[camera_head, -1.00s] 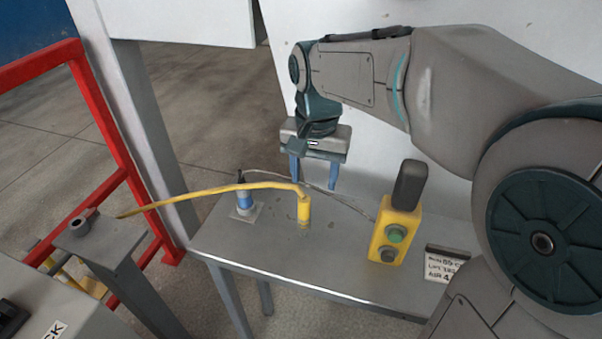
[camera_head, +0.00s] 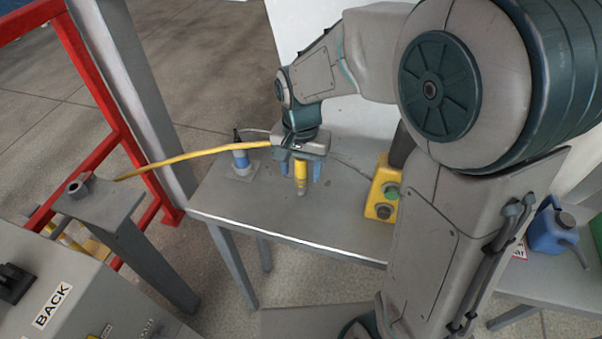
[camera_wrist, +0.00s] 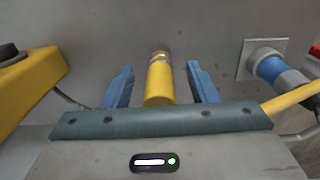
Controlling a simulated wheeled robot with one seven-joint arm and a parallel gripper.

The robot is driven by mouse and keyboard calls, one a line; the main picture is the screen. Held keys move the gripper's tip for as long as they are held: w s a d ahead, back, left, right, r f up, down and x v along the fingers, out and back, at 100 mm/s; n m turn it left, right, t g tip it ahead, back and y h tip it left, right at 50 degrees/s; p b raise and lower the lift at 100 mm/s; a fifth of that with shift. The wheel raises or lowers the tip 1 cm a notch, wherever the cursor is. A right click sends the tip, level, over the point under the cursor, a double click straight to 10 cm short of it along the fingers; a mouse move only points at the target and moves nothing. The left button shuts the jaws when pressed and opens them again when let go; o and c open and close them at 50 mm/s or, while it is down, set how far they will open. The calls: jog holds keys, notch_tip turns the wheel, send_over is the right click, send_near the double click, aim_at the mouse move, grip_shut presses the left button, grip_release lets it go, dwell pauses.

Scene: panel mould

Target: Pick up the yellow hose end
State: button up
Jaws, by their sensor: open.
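The yellow hose end (camera_head: 300,172) is a yellow cylinder with a metal tip. It points down over the grey table (camera_head: 235,207); I cannot tell whether the tip touches the top. My gripper (camera_head: 301,178) is above it, with its blue fingers open on either side. In the wrist view the hose end (camera_wrist: 160,82) lies between the fingertips of my gripper (camera_wrist: 160,75), with a gap on both sides. The yellow hose (camera_head: 200,155) runs left from there towards a grey post. The top of the hose end is hidden by my gripper.
A blue and grey fitting (camera_head: 241,158) on a square plate stands left of my gripper. A yellow button box (camera_head: 381,190) stands to the right. A red frame (camera_head: 95,80) is at the left. A blue container (camera_head: 550,232) sits at the far right.

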jog(key=shift+f, duration=0.85)
grip_shut()
jog(key=shift+r, duration=0.1)
